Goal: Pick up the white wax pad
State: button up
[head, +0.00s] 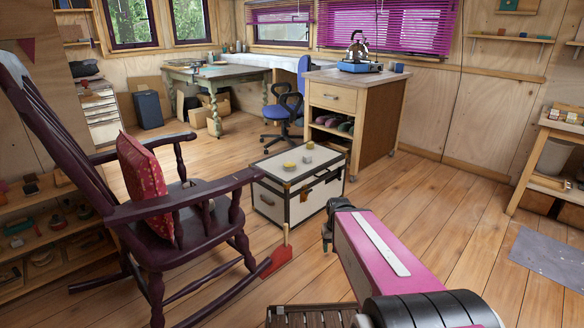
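I cannot make out a clear white wax pad in the head view. On top of the white trunk with dark edges (318,197) lie a few small things. They are a yellow piece (290,166), a small greyish block (307,159) and another yellowish piece (309,145). They are too small to tell exactly what they are. My gripper (327,240) shows only in part, dark, at the far end of my pink arm. It is in front of the trunk's near side and lower in the picture. Its fingers are mostly hidden by the arm.
A dark rocking chair (215,215) with a red cushion (142,185) stands left of the trunk. A red dustpan-like thing (279,258) lies on the floor nearby. A wooden cabinet (356,115) and a blue chair (283,105) stand behind. Floor to the right is open, with a grey mat (550,256).

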aim_at(308, 159)
jog(key=i+l, duration=0.25)
jog(key=i, duration=0.3)
jog(key=i+l+z, duration=0.1)
jog(key=i+l, duration=0.15)
jog(key=i, duration=0.25)
jog(key=i+l, duration=0.15)
jog(key=i, duration=0.4)
jog(key=i+l, duration=0.2)
jog(key=i, duration=0.35)
jog(key=i+l+z, duration=0.1)
jog(key=i, duration=0.45)
jog(key=k+l, duration=0.05)
jog(key=l, duration=0.05)
